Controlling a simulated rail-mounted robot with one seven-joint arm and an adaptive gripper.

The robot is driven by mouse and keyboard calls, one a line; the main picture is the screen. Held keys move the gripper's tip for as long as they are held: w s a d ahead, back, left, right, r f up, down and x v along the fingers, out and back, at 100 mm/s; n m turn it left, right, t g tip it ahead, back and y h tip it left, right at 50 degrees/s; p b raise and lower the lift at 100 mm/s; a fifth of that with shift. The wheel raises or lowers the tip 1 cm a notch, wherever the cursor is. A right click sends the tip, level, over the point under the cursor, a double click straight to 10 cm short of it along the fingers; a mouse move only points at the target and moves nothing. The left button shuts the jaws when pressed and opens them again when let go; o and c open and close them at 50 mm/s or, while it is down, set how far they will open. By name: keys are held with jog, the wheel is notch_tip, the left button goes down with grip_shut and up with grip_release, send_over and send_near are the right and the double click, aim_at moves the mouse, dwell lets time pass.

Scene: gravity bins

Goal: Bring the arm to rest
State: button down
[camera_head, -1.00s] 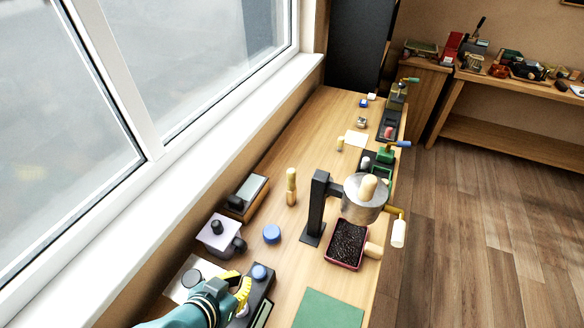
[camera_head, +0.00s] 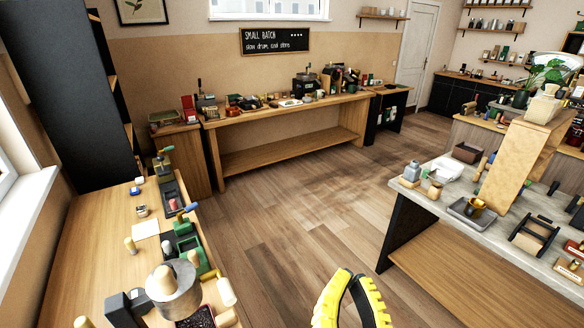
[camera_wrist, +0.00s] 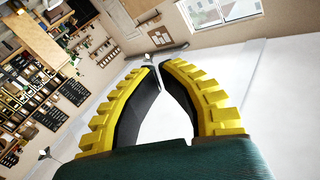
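My gripper (camera_head: 352,285) shows at the bottom middle of the head view, with yellow ridged fingers pointing up over the wooden floor. In the wrist view, my gripper (camera_wrist: 160,64) has its two fingers bowed apart lower down, with their tips close together and a narrow gap between them. Nothing is held between the fingers. It is clear of the benches and touches nothing that I can see. The rest of my arm is out of the head view.
A wooden bench (camera_head: 88,250) with a metal drum roaster (camera_head: 172,290) stands at left. A counter (camera_head: 440,203) with tools and a tall wooden chute (camera_head: 522,160) stands at right. A long bench (camera_head: 285,115) lines the back wall. The floor (camera_head: 290,215) between is open.

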jog(key=s+r+n+t+p, duration=0.1)
jog(key=r+n+t+p, duration=0.1)
jog(key=r+p, duration=0.9)
jog(key=s+r+n+t+y+p, duration=0.1)
jog(key=s+r+n+t+p, duration=0.1)
jog(key=r+p, duration=1)
notch_tip(320, 180, up, 10)
jog(key=shift+s+d+f, duration=0.1)
jog(key=shift+s+d, duration=0.15)
jog(key=shift+d, duration=0.2)
